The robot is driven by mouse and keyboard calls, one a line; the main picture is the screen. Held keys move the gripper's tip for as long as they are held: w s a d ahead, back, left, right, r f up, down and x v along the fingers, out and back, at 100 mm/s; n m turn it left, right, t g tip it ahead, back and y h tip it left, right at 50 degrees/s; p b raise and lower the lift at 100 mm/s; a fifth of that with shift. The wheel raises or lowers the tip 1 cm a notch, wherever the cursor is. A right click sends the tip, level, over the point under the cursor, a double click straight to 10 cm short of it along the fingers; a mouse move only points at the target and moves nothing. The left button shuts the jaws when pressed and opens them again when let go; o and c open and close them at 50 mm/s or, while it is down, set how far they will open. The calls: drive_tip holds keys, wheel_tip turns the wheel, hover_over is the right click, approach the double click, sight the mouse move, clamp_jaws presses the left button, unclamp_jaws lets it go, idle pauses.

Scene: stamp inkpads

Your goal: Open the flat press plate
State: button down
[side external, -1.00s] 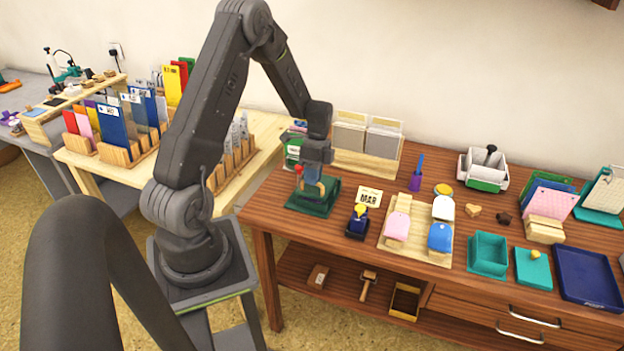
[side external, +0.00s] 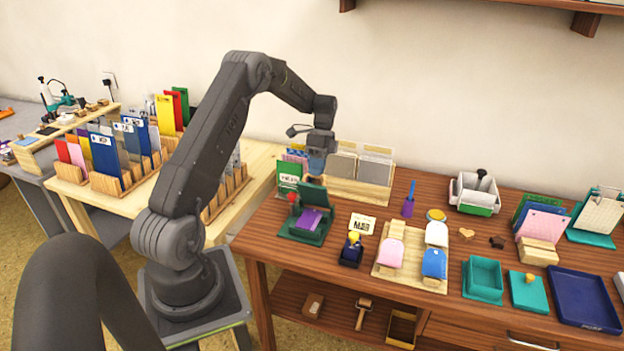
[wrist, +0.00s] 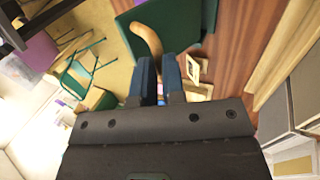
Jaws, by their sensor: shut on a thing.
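The green press stands at the left end of the wooden table. Its flat press plate (side external: 312,194) is raised and tilted up over the green base (side external: 296,233), baring a purple pad (side external: 312,218). My gripper (side external: 316,166) is just above the plate's upper edge. In the wrist view the green plate (wrist: 200,18) lies beyond my blue fingertips. A curved tan handle (wrist: 146,38) runs from it down to my gripper (wrist: 160,66), which is shut on it. The handle's gripped end is partly hidden by the fingers.
A small black-based stamp (side external: 351,249) and a "MAR" card (side external: 361,224) stand right of the press. A wooden rack of cards (side external: 357,180) stands behind it. A wooden tray with stamps (side external: 383,270) is farther right.

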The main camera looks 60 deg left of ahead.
drive_tip(key=shift+w+a+f+g+h, duration=0.55)
drive_tip(key=shift+w+a+f, duration=0.1)
drive_tip(key=shift+f, duration=0.15)
drive_tip(key=shift+w+a+f+g+h, duration=0.45)
drive_tip(key=shift+w+a+f+g, duration=0.1)
drive_tip(key=shift+w+a+f, duration=0.15)
drive_tip(key=shift+d, duration=0.1)
drive_tip(key=c, duration=1.2)
unclamp_jaws()
drive_tip(key=s+a+r, duration=0.1)
drive_tip(key=s+r, duration=0.2)
drive_tip(key=r, duration=0.1)
drive_tip(key=s+a+r, duration=0.2)
drive_tip(key=s+r, duration=0.2)
drive_tip(key=s+a+r, duration=0.2)
drive_tip(key=s+r, duration=0.1)
drive_tip(key=r, duration=0.1)
drive_tip(key=shift+s+r, duration=0.15)
drive_tip(key=shift+s, duration=0.1)
